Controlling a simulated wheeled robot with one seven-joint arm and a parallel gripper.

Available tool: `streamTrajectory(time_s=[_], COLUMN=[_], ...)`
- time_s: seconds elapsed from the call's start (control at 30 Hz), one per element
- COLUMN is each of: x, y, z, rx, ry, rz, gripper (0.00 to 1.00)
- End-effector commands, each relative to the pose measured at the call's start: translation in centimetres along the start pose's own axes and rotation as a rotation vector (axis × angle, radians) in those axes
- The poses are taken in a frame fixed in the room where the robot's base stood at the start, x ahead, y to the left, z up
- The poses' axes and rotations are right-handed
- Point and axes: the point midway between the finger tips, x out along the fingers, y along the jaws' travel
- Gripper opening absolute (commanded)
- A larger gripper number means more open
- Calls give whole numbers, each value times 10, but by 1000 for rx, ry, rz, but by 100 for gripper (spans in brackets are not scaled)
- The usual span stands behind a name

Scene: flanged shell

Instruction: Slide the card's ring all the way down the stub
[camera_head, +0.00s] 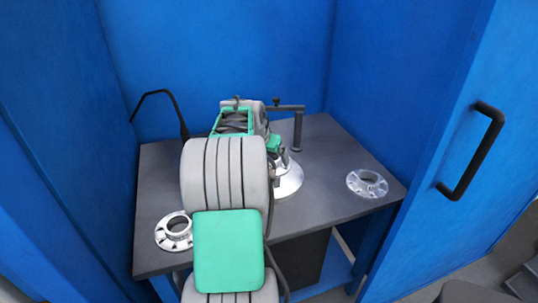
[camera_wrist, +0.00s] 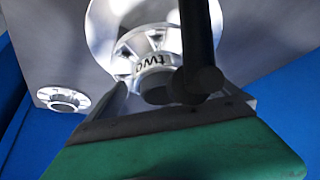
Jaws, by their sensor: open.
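In the wrist view a silver flanged ring (camera_wrist: 143,45) with dark letters reading "two" on its hub lies over the pale round shell (camera_wrist: 105,22). A dark rounded piece (camera_wrist: 156,92) is just below the hub; I cannot tell whether it is the stub's end. My gripper (camera_wrist: 178,98) is open, with its fingers on either side of this hub area. Whether they touch the ring, and how far down the ring sits, I cannot tell. In the head view the shell (camera_head: 290,183) shows as a silver dome, and my arm hides most of the ring and gripper.
A loose silver flange (camera_head: 174,232) lies at the table's front left, also in the wrist view (camera_wrist: 62,99). Another flange (camera_head: 367,183) lies at the right. A black post with a side arm (camera_head: 298,128) stands behind the shell, close to my gripper. The table (camera_head: 325,205) is clear between shell and right flange.

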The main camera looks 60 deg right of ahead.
Motion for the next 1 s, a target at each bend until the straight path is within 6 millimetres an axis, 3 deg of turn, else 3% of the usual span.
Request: streamTrajectory(time_s=[0.3,0.4,1.0], x=[-63,-74,-79], y=[-1,-1,-1], z=[-4,-3,-4], rx=[1,2,1], ry=[12,11,11], rz=[-6,-5,-5], gripper=[99,99,99])
